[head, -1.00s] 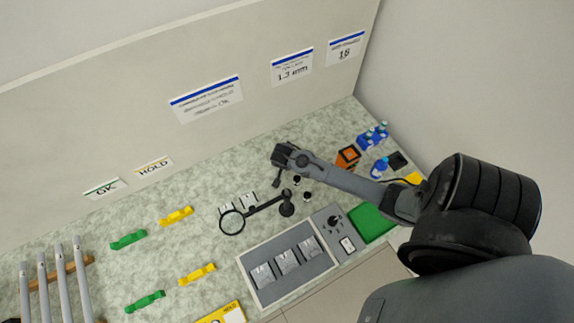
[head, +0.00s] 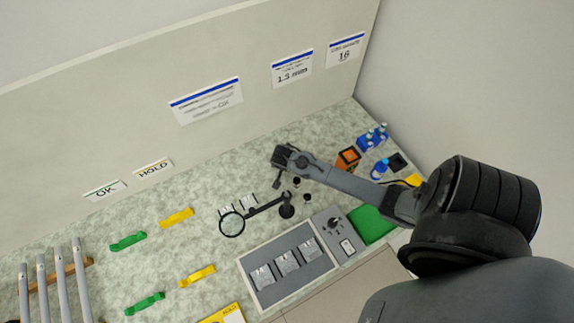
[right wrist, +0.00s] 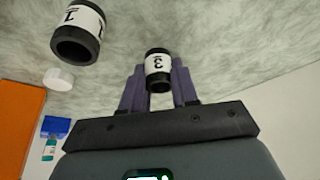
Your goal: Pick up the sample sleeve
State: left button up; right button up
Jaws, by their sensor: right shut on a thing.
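My right gripper (right wrist: 158,76) is shut on a small black sleeve (right wrist: 158,62) with a white printed label band, held between its two fingers in the right wrist view. A second black sleeve (right wrist: 78,30) with a white label is at the upper left of that view, apart from the fingers. I cannot tell from the labels which one is the sample sleeve. In the head view my right gripper (head: 278,172) is small and dark above the counter, and the held sleeve cannot be made out there. My left gripper is not in view.
A magnifier (head: 232,224) on a black stand is near my right gripper. A grey tray (head: 252,290) holds several metal plates. An orange box (head: 348,158), a blue bottle rack (head: 372,138) and a green mat (head: 371,224) are to the right.

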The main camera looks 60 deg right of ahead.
jog(key=shift+r, duration=0.55)
notch_tip(320, 180, up, 3)
jog(key=shift+f, duration=0.2)
jog(key=s+d+r+p, duration=0.1)
jog(key=s+d+r, duration=0.1)
jog(key=s, duration=0.3)
jog(key=s+d+r, duration=0.3)
jog(key=s+r, duration=0.2)
jog(key=shift+s+p, duration=0.25)
jog(key=shift+p, duration=0.1)
